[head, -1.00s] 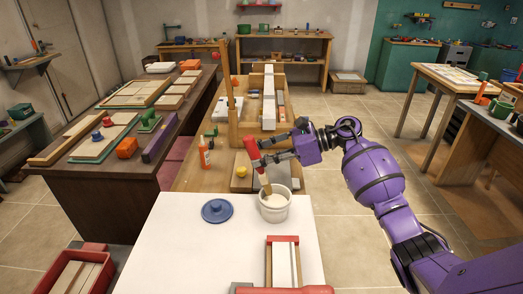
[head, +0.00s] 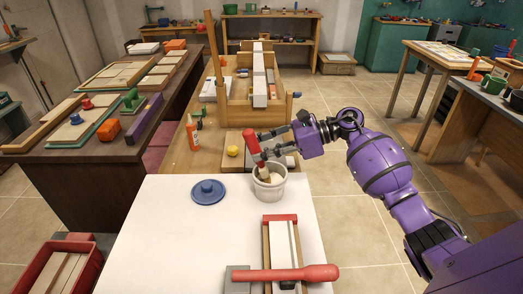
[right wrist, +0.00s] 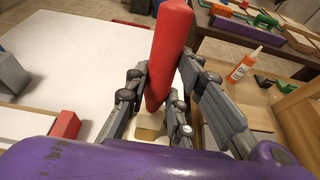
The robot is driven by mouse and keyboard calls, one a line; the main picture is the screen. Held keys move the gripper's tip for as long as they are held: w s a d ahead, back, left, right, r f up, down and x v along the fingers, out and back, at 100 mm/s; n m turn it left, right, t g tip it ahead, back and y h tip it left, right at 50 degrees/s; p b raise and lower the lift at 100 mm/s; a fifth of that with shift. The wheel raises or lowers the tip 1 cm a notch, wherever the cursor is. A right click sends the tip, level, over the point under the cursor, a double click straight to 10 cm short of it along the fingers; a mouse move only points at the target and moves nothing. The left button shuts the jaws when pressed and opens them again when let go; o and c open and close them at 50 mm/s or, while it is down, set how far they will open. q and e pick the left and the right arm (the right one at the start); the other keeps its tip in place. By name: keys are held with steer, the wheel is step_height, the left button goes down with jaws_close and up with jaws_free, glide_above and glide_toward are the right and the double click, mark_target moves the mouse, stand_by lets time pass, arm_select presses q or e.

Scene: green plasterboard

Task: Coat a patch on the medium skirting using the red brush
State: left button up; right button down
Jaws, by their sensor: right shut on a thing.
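My right gripper (head: 264,146) is shut on the red brush (head: 252,147), whose handle stands tilted between the fingers; the handle also shows large in the right wrist view (right wrist: 171,48). The brush's pale lower end is in the mouth of a white pot (head: 270,192), and its tip is hidden inside. A frame with wooden sides, a red end and a white strip (head: 281,246) lies on the white table in front. Long white pieces (head: 260,75) lie in a wooden holder behind. I cannot tell which piece is the medium skirting. My left gripper is not in view.
A blue lid (head: 208,191) lies left of the pot on the white table (head: 170,240). A red-handled tool with a grey head (head: 300,273) lies across the front frame. An orange bottle (head: 193,134) and a yellow knob (head: 232,151) stand behind. The table's left-middle is clear.

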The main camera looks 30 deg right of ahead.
mark_target(254, 134)
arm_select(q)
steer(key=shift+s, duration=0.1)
arm_select(e)
steer(key=shift+r, duration=0.1)
steer(key=shift+a+r, duration=0.1)
steer(key=shift+r, duration=0.35)
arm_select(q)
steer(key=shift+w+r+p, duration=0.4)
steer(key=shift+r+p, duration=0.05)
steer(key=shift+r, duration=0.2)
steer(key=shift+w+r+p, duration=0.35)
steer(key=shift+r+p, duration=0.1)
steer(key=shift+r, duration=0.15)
arm_select(e)
steer(key=shift+w+a+r, duration=0.15)
steer(key=shift+a+r, duration=0.1)
steer(key=shift+r, duration=0.7)
steer(key=shift+w+a+r, duration=0.15)
steer(key=shift+a+r, duration=0.15)
steer(key=shift+r, duration=0.6)
steer(key=shift+w+a+r, duration=0.15)
steer(key=shift+a+r, duration=0.1)
steer(key=shift+r, duration=0.7)
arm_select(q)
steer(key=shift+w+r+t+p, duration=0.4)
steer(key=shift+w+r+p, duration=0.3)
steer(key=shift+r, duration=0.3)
arm_select(e)
steer(key=shift+r, duration=2.5)
